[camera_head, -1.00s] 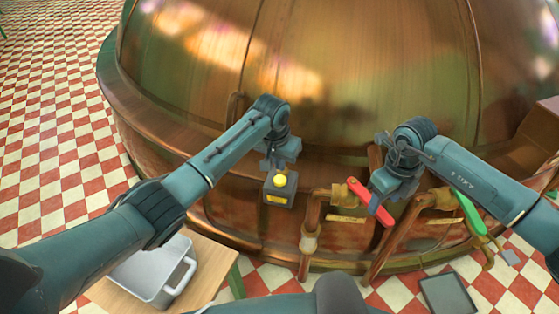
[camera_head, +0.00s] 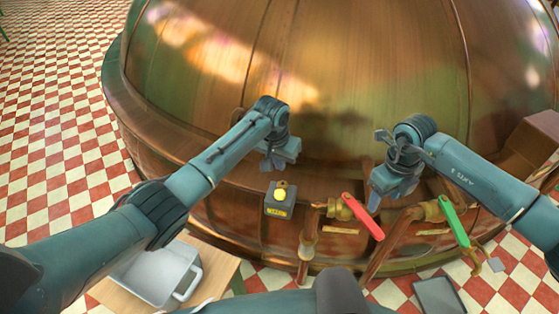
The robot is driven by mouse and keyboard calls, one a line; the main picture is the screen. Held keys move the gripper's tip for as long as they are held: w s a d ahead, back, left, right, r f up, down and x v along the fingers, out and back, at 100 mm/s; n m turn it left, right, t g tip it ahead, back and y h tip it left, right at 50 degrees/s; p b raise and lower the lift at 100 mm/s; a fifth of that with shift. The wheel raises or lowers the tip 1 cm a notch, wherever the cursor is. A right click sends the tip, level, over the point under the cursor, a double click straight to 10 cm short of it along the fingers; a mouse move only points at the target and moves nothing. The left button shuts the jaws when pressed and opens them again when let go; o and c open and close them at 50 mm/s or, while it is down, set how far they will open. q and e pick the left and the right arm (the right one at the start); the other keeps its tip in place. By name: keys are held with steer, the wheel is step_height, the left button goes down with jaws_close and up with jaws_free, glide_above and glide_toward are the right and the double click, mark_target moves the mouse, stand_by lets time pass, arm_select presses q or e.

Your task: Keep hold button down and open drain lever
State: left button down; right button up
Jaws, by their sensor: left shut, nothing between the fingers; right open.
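The yellow button (camera_head: 281,192) sits on a small dark box (camera_head: 278,208) on the copper kettle's lower side. My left gripper (camera_head: 271,166) is shut and empty, just above and behind the button in the picture, with a visible gap between them. A red lever (camera_head: 362,216) slants down to the right on a brass valve. A green lever (camera_head: 455,222) slants likewise on another valve further right. The labels are too small to read, so I cannot tell which is the drain lever. My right gripper (camera_head: 376,197) is open beside the red lever's right side, holding nothing.
The copper kettle (camera_head: 330,75) fills the back. Copper pipes (camera_head: 306,250) run down below the valves. A white tub (camera_head: 152,275) stands on a wooden table (camera_head: 215,270) at front left. A dark tray (camera_head: 440,296) lies at lower right. Checkered floor is clear at left.

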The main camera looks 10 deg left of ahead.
step_height(320, 180, up, 5)
steer(key=p, duration=0.4)
step_height(320, 180, up, 10)
steer(key=p, duration=0.3)
stand_by(0.8)
